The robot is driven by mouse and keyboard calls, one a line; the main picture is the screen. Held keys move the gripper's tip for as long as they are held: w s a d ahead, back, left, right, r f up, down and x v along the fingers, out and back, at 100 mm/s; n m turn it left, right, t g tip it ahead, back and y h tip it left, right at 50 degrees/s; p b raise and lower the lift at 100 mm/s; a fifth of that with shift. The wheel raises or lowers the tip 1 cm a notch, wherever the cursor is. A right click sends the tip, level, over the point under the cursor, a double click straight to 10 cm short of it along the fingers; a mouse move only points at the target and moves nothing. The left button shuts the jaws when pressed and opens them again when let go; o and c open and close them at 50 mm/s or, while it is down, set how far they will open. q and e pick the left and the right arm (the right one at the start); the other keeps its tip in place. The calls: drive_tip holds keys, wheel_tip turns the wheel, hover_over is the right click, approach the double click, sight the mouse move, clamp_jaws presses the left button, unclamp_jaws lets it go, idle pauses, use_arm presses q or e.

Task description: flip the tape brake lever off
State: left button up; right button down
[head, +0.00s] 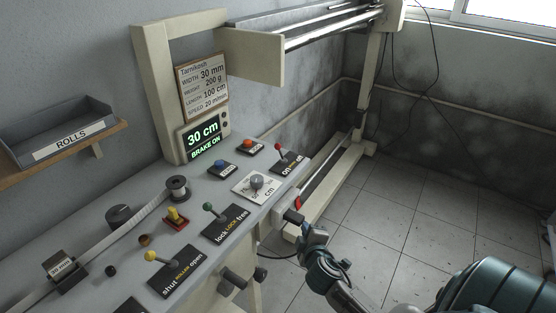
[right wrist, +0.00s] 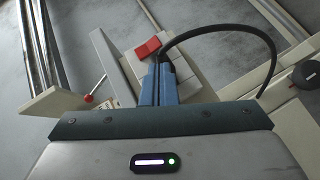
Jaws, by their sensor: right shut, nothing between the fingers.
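A lever with a red ball knob (head: 278,147) stands on a black plate (head: 287,164) at the console's far right corner. The plate's lettering seems to read on and off. A red block (head: 299,203) sits on the console's right side; it also shows in the right wrist view (right wrist: 149,47). I cannot tell which of these is the tape brake lever. The display (head: 203,138) reads "30 cm BRAKE ON". My right gripper (head: 293,216) is shut and empty, its tips close to the red block; contact is unclear. The red ball (right wrist: 88,98) lies left of my fingers (right wrist: 158,85) there.
The console top carries a green lever (head: 208,206), a yellow lever (head: 151,256), a grey knob (head: 257,181) and blue (head: 221,166) and orange (head: 248,144) buttons. A black cable arches beside my fingers in the wrist view. Floor to the right is clear.

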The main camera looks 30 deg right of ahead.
sight(280, 151)
use_arm(q)
drive_tip(key=shift+w+r, duration=0.15)
drive_tip(key=shift+w, duration=0.2)
use_arm(e)
drive_tip(key=w+r+n+t+y, duration=0.2)
drive_tip(key=w+r+n+t, duration=0.4)
drive_tip(key=r+n, duration=0.3)
wheel_tip(280, 151, up, 5)
drive_tip(key=shift+w+a+f+n, duration=0.2)
drive_tip(key=shift+w+n, duration=0.1)
drive_tip(key=shift+w, duration=0.6)
drive_tip(key=shift+r, duration=0.1)
